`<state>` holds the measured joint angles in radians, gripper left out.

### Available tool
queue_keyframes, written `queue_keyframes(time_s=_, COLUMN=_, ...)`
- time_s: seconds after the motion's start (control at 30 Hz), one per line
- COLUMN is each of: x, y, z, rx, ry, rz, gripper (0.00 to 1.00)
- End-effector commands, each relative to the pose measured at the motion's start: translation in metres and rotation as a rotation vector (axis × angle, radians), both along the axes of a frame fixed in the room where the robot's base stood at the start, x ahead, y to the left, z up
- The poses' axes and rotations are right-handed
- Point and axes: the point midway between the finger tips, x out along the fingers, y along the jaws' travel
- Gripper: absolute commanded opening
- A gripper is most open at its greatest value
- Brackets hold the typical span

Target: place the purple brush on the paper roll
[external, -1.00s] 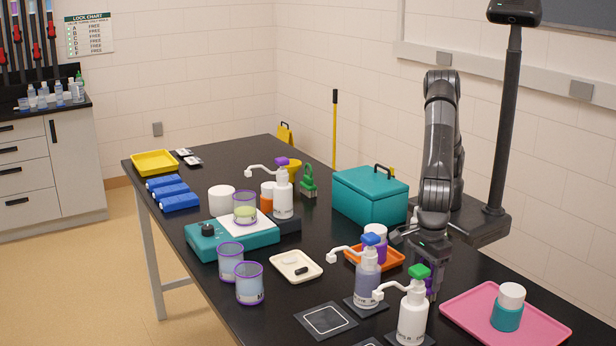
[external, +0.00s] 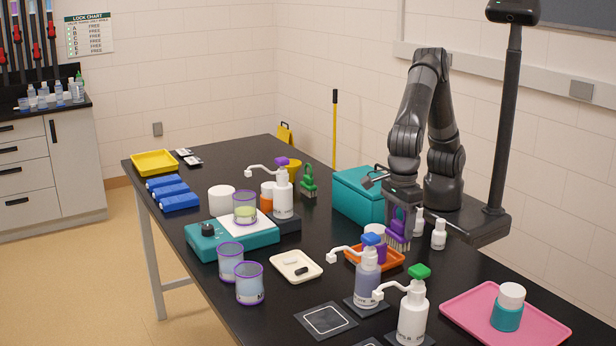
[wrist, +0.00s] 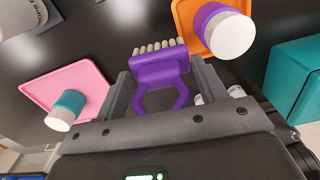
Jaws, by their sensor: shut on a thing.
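The purple brush (external: 398,232) is in my gripper (external: 402,208), bristles pointing down, above the right end of the orange tray. In the wrist view my gripper (wrist: 163,90) has its two fingers on either side of the purple brush (wrist: 160,68), whose pale bristles point away from the palm. A plain white cylinder that looks like the paper roll (external: 222,198) stands at the back of the teal device, well to the left of my gripper. The paper roll does not show in the wrist view.
An orange tray (external: 356,256) holds a purple jar with a white lid (external: 378,231). Pump bottles (external: 368,282) stand in front, and another (external: 283,195) stands right of the roll. A teal box (external: 357,195) is behind. A pink tray (external: 462,318) is at right.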

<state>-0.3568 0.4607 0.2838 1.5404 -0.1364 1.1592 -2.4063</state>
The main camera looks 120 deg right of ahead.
Motion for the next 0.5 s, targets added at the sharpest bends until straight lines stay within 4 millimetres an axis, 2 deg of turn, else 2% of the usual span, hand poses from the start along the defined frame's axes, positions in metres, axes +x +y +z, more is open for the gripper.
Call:
queue_keyframes(time_s=0.13, x=0.002, y=-0.013, z=0.008, rx=0.000, ry=0.000, rz=-0.001, gripper=0.42)
queue_keyframes(time_s=0.37, x=0.002, y=-0.016, z=0.010, rx=0.000, ry=0.001, rz=0.001, gripper=0.42)
queue_keyframes(time_s=0.5, x=0.002, y=-0.016, z=0.027, rx=0.002, ry=-0.003, rz=0.000, gripper=0.42)
